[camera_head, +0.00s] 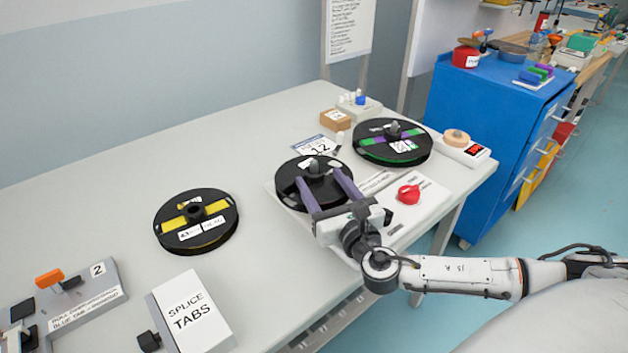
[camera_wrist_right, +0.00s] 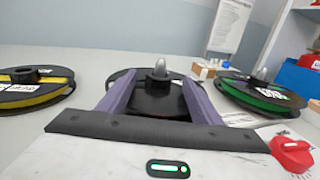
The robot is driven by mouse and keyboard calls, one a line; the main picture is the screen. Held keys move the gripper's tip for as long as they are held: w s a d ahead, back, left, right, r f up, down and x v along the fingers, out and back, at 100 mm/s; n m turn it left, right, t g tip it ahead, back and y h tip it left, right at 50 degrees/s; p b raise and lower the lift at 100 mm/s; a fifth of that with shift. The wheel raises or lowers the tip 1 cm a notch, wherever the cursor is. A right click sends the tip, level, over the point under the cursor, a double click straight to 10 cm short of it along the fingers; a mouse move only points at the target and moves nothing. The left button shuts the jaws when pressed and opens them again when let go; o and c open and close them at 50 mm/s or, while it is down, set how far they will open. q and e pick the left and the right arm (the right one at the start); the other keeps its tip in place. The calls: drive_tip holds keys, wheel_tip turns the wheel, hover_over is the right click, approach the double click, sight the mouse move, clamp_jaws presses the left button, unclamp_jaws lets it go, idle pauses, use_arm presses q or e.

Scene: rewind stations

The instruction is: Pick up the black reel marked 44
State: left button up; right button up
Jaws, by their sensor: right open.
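A black reel (camera_head: 290,196) sits on a white rewind station at the right of the table, a grey peg rising through its hub. It also shows in the right wrist view (camera_wrist_right: 160,104). Its white label is too small to read, so I cannot confirm a 44. My right gripper (camera_head: 316,175) is open, its two purple fingers reaching over this reel, one on each side of the hub. In the right wrist view (camera_wrist_right: 158,78) the peg stands between the fingers. I cannot tell whether they touch the reel. My left gripper is not in view.
A black reel with yellow film (camera_head: 213,234) lies left on the table; another with green and purple (camera_head: 400,152) sits behind right. A red knob (camera_head: 409,194) stands beside the gripper. A splice tabs box (camera_head: 190,311) is in front. The table's left middle is clear.

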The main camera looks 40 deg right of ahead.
drive_tip(key=shift+x, duration=0.95)
drive_tip(key=shift+c, duration=0.3)
drive_tip(key=c, duration=1.4)
